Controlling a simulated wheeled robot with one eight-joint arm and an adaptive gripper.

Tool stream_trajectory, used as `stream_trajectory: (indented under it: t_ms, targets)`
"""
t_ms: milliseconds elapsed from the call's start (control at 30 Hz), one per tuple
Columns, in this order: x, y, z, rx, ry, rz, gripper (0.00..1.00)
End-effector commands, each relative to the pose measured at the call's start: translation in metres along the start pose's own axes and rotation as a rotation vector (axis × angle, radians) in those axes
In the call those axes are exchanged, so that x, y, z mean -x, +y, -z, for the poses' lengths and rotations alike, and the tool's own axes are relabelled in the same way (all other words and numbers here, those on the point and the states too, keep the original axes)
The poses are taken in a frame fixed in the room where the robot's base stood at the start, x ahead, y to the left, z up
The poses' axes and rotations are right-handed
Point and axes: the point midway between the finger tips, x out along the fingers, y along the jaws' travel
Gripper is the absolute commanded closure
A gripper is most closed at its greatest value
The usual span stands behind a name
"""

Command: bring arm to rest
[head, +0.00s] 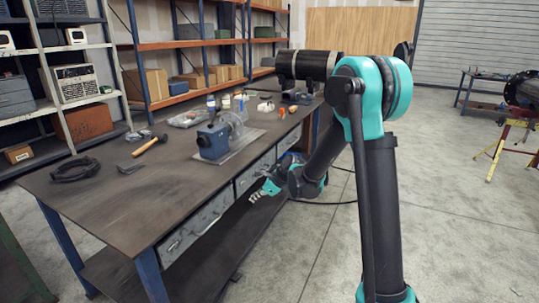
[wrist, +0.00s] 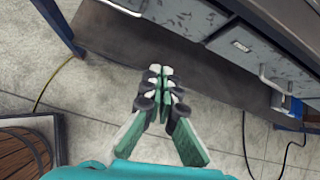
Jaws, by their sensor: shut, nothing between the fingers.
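My gripper (head: 262,193) hangs low beside the right side of the workbench (head: 105,202), below the level of its top and close to the drawer fronts. In the wrist view my gripper (wrist: 160,88) points toward the bench's lower shelf, with its teal and white fingers together and nothing between them. My arm is raised at the elbow on the right of the head view and folds down toward the bench. The gap between the gripper and the drawers is hard to judge.
On the bench lie a hammer (head: 151,145), a coil of black cable (head: 75,169) and a blue machine (head: 213,140). Drawer handles (wrist: 275,82) stick out near the gripper. A wooden barrel (wrist: 18,152) shows at lower left. Open floor (head: 460,240) lies to the right.

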Motion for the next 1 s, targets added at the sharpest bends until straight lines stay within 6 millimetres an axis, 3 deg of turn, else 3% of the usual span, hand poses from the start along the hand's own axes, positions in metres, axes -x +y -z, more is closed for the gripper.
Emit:
stream_trajectory:
  t_ms: [33,200,500,800,1000]
  targets:
    - [0.021,0.004,0.012,0.083,0.028,0.015,1.00]
    - [0.083,0.024,0.057,0.430,0.143,0.033,1.00]
    - [0.176,0.081,0.140,1.024,0.363,-0.045,1.00]
    - [0.241,0.156,0.224,1.557,0.544,-0.269,1.00]
    - [0.260,0.188,0.256,1.762,0.593,-0.402,1.00]
